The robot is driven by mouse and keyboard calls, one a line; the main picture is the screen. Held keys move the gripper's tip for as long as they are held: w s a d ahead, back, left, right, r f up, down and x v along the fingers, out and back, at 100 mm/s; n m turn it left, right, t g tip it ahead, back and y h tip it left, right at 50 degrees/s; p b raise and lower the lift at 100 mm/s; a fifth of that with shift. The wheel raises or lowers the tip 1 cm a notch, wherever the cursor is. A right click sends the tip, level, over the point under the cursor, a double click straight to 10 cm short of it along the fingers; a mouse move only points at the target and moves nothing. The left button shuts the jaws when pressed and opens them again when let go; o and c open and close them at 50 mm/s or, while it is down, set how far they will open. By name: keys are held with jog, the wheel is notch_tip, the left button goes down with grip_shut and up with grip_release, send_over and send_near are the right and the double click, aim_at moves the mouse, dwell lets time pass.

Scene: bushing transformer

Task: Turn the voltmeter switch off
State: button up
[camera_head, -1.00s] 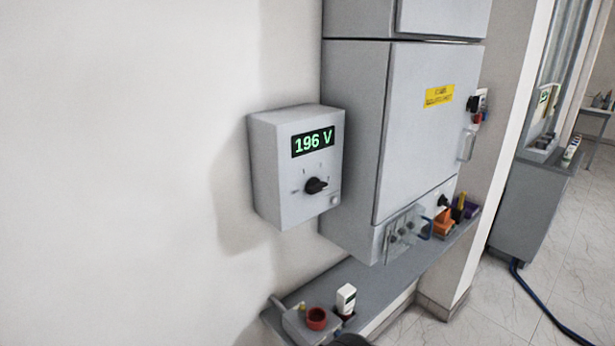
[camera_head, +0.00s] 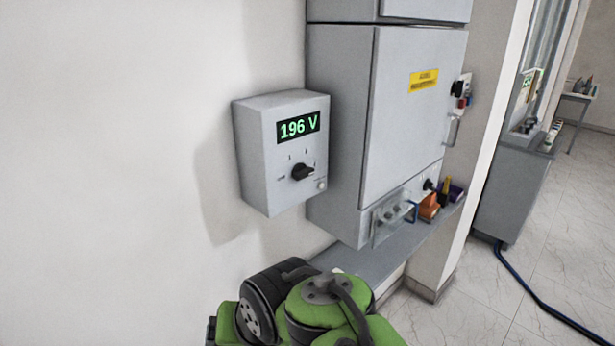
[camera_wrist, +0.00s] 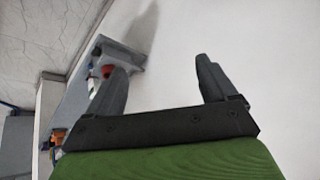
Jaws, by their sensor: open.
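The voltmeter (camera_head: 283,150) is a grey box on the wall in the head view. Its display (camera_head: 299,126) reads 196 V in green. Its black rotary switch (camera_head: 303,172) sits below the display, its handle lying roughly sideways and slightly tilted. A small round button is at its lower right. My gripper (camera_wrist: 160,82) shows in the wrist view with its two dark fingers apart and nothing between them. The voltmeter is not in the wrist view. In the head view my green and black arm is below the voltmeter, and my fingertips are not seen there.
A large grey cabinet (camera_head: 412,120) with a yellow label stands right of the voltmeter. A shelf (camera_head: 372,262) runs below it, with orange and purple items at its far end. In the wrist view, a red item (camera_wrist: 107,71) is beyond the left finger. The wall left is bare.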

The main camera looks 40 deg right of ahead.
jog(key=w+d+m+t+y, duration=0.1)
jog(key=w+d+m, duration=0.4)
jog(key=w+m, duration=0.2)
jog(key=m+t, duration=1.1)
jog(key=m, duration=1.1)
send_near(307, 175)
jog(key=shift+h, duration=0.5)
jog(key=w, duration=0.9)
jog(key=shift+w+a, duration=0.2)
jog(key=shift+a, duration=0.2)
jog(key=shift+s, duration=0.1)
jog(key=shift+c, duration=0.3)
jog(key=c, duration=1)
